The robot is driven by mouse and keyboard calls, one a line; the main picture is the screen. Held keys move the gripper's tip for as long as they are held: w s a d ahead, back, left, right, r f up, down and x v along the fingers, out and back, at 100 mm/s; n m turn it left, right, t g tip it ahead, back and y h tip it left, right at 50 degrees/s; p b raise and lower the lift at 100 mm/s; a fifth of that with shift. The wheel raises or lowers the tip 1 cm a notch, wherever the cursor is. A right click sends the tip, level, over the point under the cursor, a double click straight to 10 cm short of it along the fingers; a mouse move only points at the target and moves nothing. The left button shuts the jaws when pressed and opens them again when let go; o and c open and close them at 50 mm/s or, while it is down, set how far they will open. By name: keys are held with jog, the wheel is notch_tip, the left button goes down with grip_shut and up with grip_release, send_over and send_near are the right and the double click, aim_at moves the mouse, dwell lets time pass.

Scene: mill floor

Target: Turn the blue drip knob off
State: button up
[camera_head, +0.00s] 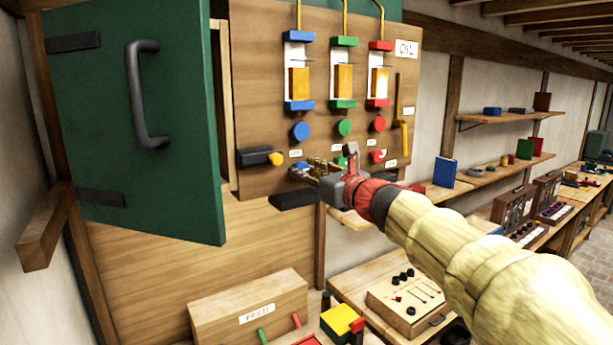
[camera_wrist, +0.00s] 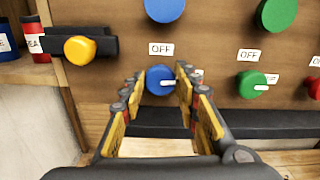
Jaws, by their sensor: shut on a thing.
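The blue drip knob (camera_wrist: 158,84) is low on the wooden oil panel (camera_wrist: 110,65), under an "OFF" label (camera_wrist: 161,49). Its white pointer points to the right, away from that label. My gripper (camera_wrist: 160,75) has one finger on each side of the knob and is shut on it. A second label to the right of the knob is partly hidden by a finger. In the head view my gripper (camera_head: 308,171) is at the panel's lower left and hides most of the knob.
A green knob (camera_wrist: 251,84) with a rightward pointer sits to the right. A yellow-tipped black latch (camera_wrist: 80,49) is to the left. Large blue (camera_head: 300,131), green and red round knobs are above. A dark ledge (camera_head: 292,199) runs below. A green door (camera_head: 140,120) stands open at left.

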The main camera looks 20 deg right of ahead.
jog(key=shift+a+f+n+b, duration=0.1)
jog(key=shift+f+n+b, duration=0.1)
jog(key=shift+n+b, duration=4.2)
jog(key=shift+a+f+n+b, duration=0.1)
jog(key=shift+f+n+b, duration=0.05)
jog(key=shift+n+b, duration=4.2)
jog(key=shift+b, duration=0.4)
jog(key=o, duration=1.1)
jog(key=shift+r, duration=0.1)
jog(key=shift+c, duration=0.2)
jog(key=shift+o, duration=0.4)
jog(key=shift+s, duration=0.1)
jog(key=v, duration=1.2)
